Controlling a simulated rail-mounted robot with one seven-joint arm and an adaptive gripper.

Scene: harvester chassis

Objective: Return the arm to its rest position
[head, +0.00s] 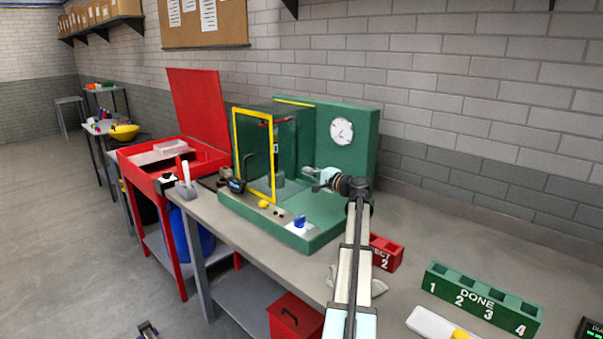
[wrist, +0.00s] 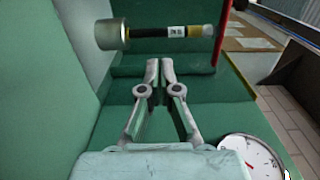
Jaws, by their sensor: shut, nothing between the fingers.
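My arm (head: 350,262) reaches up from the bottom middle of the head view and bends left at its wrist. My gripper (head: 308,172) is in front of the green machine (head: 300,238), just right of its yellow-framed door (head: 237,150). In the wrist view my gripper (wrist: 160,66) has its two fingertips together with nothing between them. A cylindrical part (wrist: 155,34) with a grey end, dark body and white label lies crosswise beyond the fingertips, apart from them.
A white dial gauge (head: 342,131) is on the machine's tall back block. A red reject rack (head: 387,252) and a green DONE rack (head: 482,298) stand on the bench right of my arm. A red cabinet (head: 172,170) with a raised lid stands left.

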